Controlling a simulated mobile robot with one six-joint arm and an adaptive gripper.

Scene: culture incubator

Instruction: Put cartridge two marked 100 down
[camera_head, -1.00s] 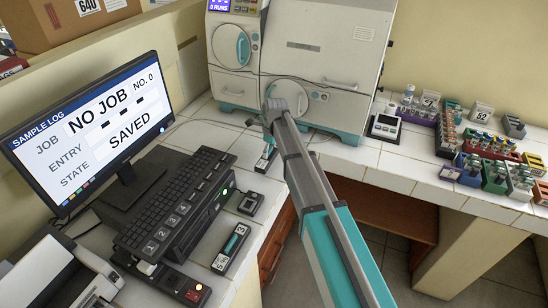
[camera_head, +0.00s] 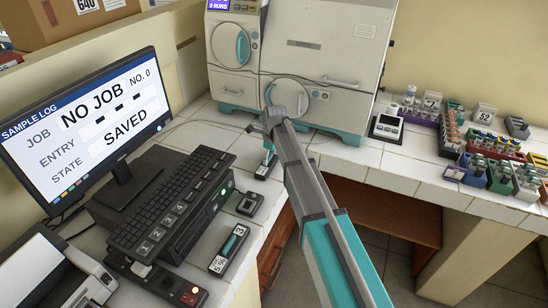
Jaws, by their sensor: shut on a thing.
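My gripper (camera_head: 268,139) points down at the end of my arm, over the counter in front of the white machine. It is shut on a small teal cartridge (camera_head: 269,157). The cartridge is just above or in a narrow holder (camera_head: 264,171) on the white tiles; I cannot tell whether it touches. My gripper hides much of it, and no 100 mark is readable. Another teal cartridge (camera_head: 231,243) lies in a black holder (camera_head: 218,264) labelled 3, nearer the camera.
A small black holder (camera_head: 250,204) stands between these two. The keyboard (camera_head: 172,205) and monitor (camera_head: 88,125) are at left. The white machine (camera_head: 310,60) stands behind the gripper, and a timer (camera_head: 386,128) and several coloured racks (camera_head: 490,145) are at right.

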